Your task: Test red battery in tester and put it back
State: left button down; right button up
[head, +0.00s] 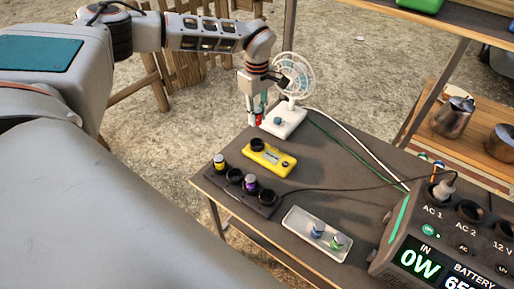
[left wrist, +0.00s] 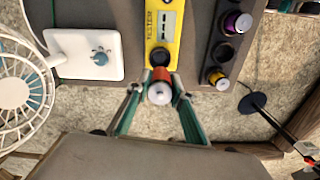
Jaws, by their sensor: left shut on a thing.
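My left gripper (head: 258,110) is shut on the red battery (head: 259,119), holding it upright just behind the tester. The left wrist view shows the red battery (left wrist: 160,86) with its silver end toward the camera, between the green-sided fingers (left wrist: 158,98). My right gripper is not in view.
A white fan (head: 291,115) stands behind the tester. A pale tray (head: 298,222) with a blue and a green battery lies at the front. A power station (head: 405,262) stands at right, and cables cross the table. Table surface right of the tester is mostly clear.

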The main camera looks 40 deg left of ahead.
pick_arm(q)
jog(key=shift+f+b, duration=0.6)
jog(key=shift+f, duration=1.35)
jog(key=shift+f+b, duration=0.3)
jog(key=shift+f, duration=0.6)
jog(key=shift+f+b, duration=0.4)
jog(key=shift+f, duration=0.9)
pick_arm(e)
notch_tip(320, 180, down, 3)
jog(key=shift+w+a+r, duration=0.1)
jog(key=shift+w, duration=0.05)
pick_arm(q)
jog(key=shift+p, duration=0.35)
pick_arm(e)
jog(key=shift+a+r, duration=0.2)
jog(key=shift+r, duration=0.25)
pick_arm(q)
jog(key=shift+f, duration=0.2)
jog(key=shift+f, duration=0.35)
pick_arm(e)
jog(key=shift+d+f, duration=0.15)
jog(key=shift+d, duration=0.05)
